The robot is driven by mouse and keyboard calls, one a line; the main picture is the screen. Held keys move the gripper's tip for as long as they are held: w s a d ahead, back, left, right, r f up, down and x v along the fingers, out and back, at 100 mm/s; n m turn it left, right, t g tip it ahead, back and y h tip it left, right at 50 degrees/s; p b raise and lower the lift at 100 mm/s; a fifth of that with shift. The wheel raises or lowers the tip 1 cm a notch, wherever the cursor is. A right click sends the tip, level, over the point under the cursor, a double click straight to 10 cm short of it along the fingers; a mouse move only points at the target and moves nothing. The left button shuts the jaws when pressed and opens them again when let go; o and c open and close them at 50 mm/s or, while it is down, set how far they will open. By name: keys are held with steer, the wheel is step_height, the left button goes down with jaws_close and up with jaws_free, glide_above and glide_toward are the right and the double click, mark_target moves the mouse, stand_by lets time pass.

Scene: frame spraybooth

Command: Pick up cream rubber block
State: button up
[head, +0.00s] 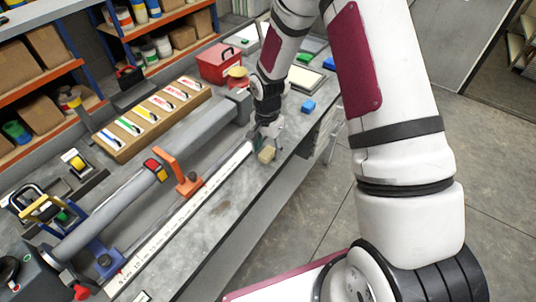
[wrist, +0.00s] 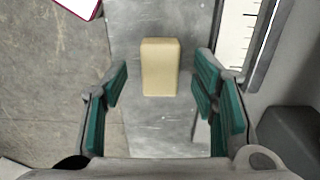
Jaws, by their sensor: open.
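The cream rubber block (wrist: 160,68) lies on the grey bench top, seen from above in the wrist view. In the head view the cream rubber block (head: 267,154) is near the front edge of the bench, beside the white ruler strip. My gripper (wrist: 160,100) is open, with its green-padded fingers to the left and right of the block's near end. The fingers do not touch the block in the wrist view. In the head view my gripper (head: 265,135) is just behind the block, partly hidden by its own arm links.
A white measuring strip (head: 170,232) runs along the bench beside a grey beam (head: 110,215) with an orange bracket (head: 180,172). A blue block (head: 308,106) and a red toolbox (head: 219,64) stand farther back. The bench's front edge is close to the cream block.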

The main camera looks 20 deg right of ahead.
steer(key=shift+f, duration=0.35)
jaws_close()
steer(key=shift+r, duration=0.1)
steer(key=shift+w+r, duration=0.1)
steer(key=shift+r, duration=0.55)
step_height(320, 180, up, 2)
steer(key=shift+r+b, duration=0.1)
steer(key=shift+b, duration=0.35)
steer(key=s+r, duration=0.1)
steer(key=s, duration=1.5)
steer(key=shift+d+r, duration=0.2)
steer(key=shift+d, duration=0.2)
